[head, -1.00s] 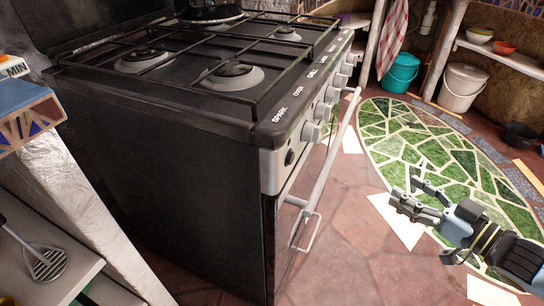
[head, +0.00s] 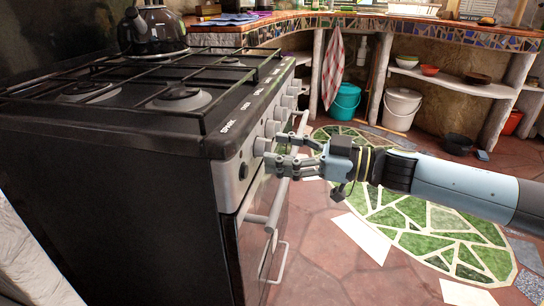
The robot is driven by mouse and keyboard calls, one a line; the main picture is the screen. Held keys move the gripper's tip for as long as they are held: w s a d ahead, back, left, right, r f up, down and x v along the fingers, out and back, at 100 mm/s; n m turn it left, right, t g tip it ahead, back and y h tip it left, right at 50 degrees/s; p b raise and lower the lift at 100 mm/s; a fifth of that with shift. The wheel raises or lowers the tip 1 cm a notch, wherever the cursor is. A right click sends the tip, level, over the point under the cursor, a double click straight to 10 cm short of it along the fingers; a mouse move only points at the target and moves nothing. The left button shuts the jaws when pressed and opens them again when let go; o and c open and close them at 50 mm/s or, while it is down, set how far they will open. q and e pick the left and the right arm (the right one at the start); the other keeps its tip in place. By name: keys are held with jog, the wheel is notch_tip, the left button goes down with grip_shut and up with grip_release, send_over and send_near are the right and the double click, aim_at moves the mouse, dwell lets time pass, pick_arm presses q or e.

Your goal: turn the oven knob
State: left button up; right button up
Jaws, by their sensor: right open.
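The black stove (head: 120,170) stands at the left with a row of pale round knobs along its front panel. The oven knob (head: 261,146) is the nearest knob, just beyond the dark spark button (head: 243,171). My right gripper (head: 273,151) is open in front of the panel, its fingers pointing left at the oven knob. One fingertip is above and one below the knob's level in the picture. I cannot tell whether they touch it. My left gripper is not in view.
The oven door handle (head: 268,205) sticks out below the gripper. A black kettle (head: 155,30) stands on the back of the hob. A teal bucket (head: 346,101) and a white bucket (head: 401,108) stand under the counter. The green mosaic floor (head: 440,243) is open at right.

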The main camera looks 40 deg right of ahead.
jog(key=shift+x, duration=1)
jog(key=c, duration=1.1)
